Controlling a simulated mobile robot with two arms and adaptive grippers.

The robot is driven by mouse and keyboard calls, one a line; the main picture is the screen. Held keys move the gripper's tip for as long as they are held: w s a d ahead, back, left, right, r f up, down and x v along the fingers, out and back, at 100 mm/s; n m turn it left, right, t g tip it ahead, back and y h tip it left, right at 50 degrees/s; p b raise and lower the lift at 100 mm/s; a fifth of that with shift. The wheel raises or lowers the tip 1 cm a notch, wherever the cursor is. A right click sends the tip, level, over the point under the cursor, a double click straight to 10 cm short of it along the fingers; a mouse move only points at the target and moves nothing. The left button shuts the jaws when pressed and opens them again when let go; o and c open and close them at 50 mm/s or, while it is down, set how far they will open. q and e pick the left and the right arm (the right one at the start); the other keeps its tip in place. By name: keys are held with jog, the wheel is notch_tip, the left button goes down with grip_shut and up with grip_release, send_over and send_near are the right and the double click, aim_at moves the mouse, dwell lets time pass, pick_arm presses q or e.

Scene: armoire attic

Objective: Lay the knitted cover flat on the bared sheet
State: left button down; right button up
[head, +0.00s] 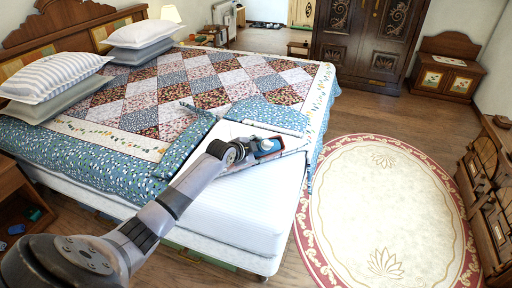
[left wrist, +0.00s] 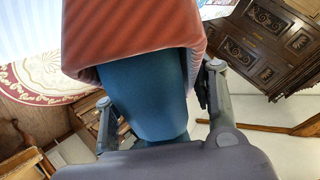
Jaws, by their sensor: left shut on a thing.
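My left gripper (head: 267,149) reaches over the turned-back corner of the bed. It is shut on a teal, flat, rounded body (left wrist: 148,95) that shows between its fingers. A reddish, ribbed piece, apparently the knitted cover (left wrist: 135,35), wraps the far end of this teal body. In the head view the held thing is small, blue and red, over the bared sheet (head: 240,205); whether it touches the sheet I cannot tell. The sheet is white and smooth, its upper part partly behind my arm. My right gripper is not in view.
The patchwork quilt (head: 160,100) covers the remaining bed, with folded edges bordering the bared corner. Pillows (head: 55,75) lie at the headboard. A round rug (head: 385,210) lies right of the bed. A dark armoire (head: 370,45) stands at the back.

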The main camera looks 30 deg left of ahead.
pick_arm(q)
jog(key=s+d+f+m+t+y+b, duration=0.1)
jog(key=d+f+b, duration=0.1)
jog(key=f+b, duration=0.3)
jog(key=s+d+f+m+t+y+b, duration=0.1)
jog(key=d+f+b, duration=0.1)
jog(key=f+b, duration=0.3)
jog(key=shift+s+d+t+b, duration=0.15)
jog(key=shift+s+t+b, duration=0.15)
jog(key=shift+b, duration=1.35)
jog(key=shift+f, duration=0.1)
jog(key=c, duration=0.7)
grip_release()
jog(key=shift+c, duration=0.2)
jog(key=shift+o, duration=0.6)
jog(key=shift+f, duration=0.1)
